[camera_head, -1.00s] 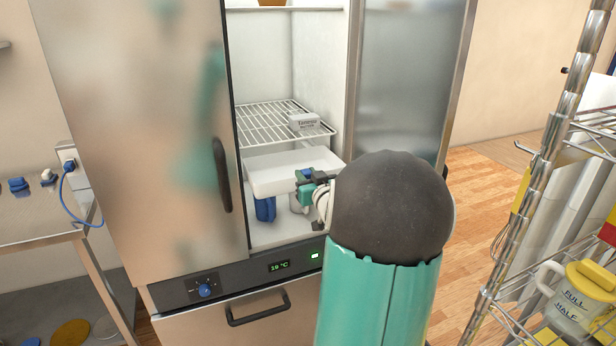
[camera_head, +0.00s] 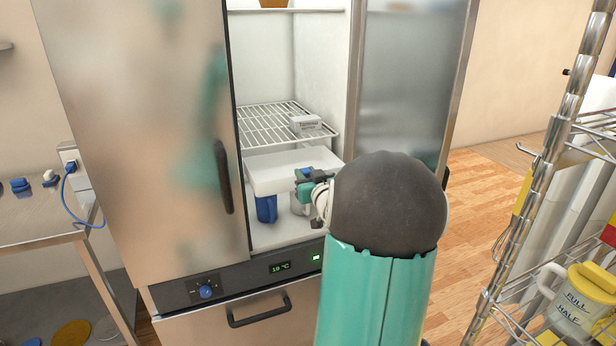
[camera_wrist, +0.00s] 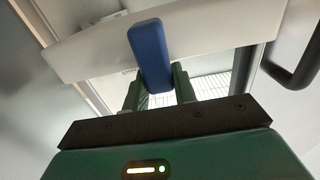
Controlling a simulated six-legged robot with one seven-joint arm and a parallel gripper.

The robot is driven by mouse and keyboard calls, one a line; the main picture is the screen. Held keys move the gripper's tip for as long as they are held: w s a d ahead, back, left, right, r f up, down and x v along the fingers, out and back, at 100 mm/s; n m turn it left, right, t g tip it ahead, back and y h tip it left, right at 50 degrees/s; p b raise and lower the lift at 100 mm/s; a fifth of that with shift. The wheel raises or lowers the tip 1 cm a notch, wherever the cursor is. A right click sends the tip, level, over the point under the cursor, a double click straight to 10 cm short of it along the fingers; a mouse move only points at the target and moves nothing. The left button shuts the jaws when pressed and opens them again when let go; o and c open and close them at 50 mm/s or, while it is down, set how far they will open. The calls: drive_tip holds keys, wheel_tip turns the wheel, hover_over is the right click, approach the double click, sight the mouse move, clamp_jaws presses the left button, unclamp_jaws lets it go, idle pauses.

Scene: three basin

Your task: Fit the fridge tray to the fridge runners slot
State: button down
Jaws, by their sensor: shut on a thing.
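The white fridge tray (camera_head: 280,170) is inside the open right half of the fridge, under a wire shelf. My gripper (camera_head: 308,186) is shut on the blue handle (camera_wrist: 150,55) at the tray's front. In the wrist view, the handle lies between my green fingers, and the tray's white front (camera_wrist: 210,36) spans the picture. The tray looks about level in the head view. The runners slot is not clearly visible, so I cannot tell whether the tray's edges sit in it.
The wire shelf (camera_head: 270,127) above carries a small white box (camera_head: 305,124). A blue container (camera_head: 266,208) and a pale one stand under the tray. The left fridge door (camera_head: 140,130) is shut; the right door (camera_head: 408,90) stands open. A wire rack (camera_head: 545,170) is at the right.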

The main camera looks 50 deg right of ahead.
drive_tip(key=shift+x, duration=2.05)
drive_tip(key=shift+w, duration=0.1)
drive_tip(key=shift+x, duration=6.2)
drive_tip(key=shift+r, duration=0.1)
drive_tip(key=c, duration=1.1)
unclamp_jaws()
drive_tip(key=shift+o, duration=0.2)
drive_tip(key=v, duration=1.4)
